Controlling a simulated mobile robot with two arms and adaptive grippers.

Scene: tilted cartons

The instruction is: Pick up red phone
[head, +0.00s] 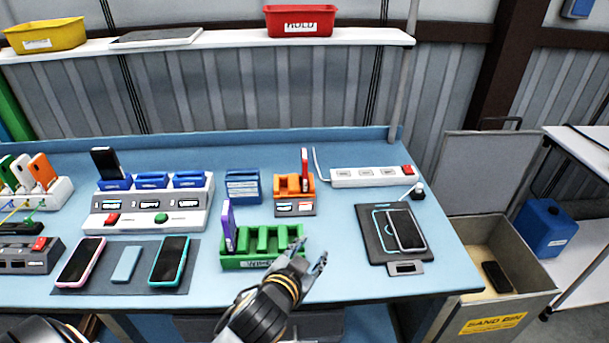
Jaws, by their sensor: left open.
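The red phone (305,170) stands upright, edge-on, at the right side of an orange dock (285,190) at the middle back of the blue bench. The lower part of the phone is hidden in the dock. My left gripper (314,254) is open and empty, in front of the dock and below it in the picture, at the right end of a green rack (262,263). It is apart from the red phone. My right gripper is not in view.
A purple phone (229,228) stands in the green rack. A blue block (242,186) and a white charging station (150,222) are left of the dock. A power strip (370,177) and a charging pad (377,232) with a phone are to the right.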

